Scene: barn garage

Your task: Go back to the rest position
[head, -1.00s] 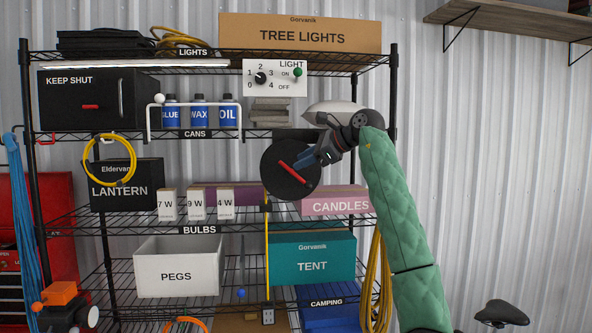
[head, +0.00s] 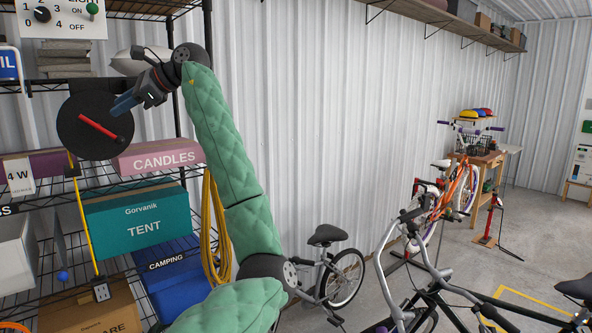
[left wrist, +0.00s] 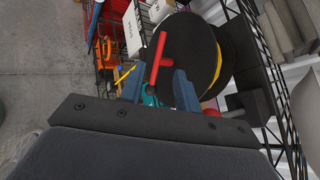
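My left gripper (head: 124,103) is at the right edge of a black round reel (head: 82,141) on the rack. In the left wrist view, its two blue fingers (left wrist: 160,88) stand apart, and the gripper is open. The reel's red crank handle (left wrist: 159,62) shows between and just beyond the fingertips; I cannot tell whether they touch it. The handle also shows across the reel in the head view (head: 100,129). A yellow cord hangs from the reel to a grey outlet box (head: 102,291). My green-sleeved left arm reaches up from the bottom. My right gripper is not in view.
The wire rack holds a CANDLES box (head: 158,156), a TENT box (head: 142,219) and a blue CAMPING bin (head: 182,282). A coiled yellow hose (head: 213,230) hangs at its right end. Bicycles (head: 340,270) stand at right on the concrete floor. A wall shelf (head: 440,22) runs above.

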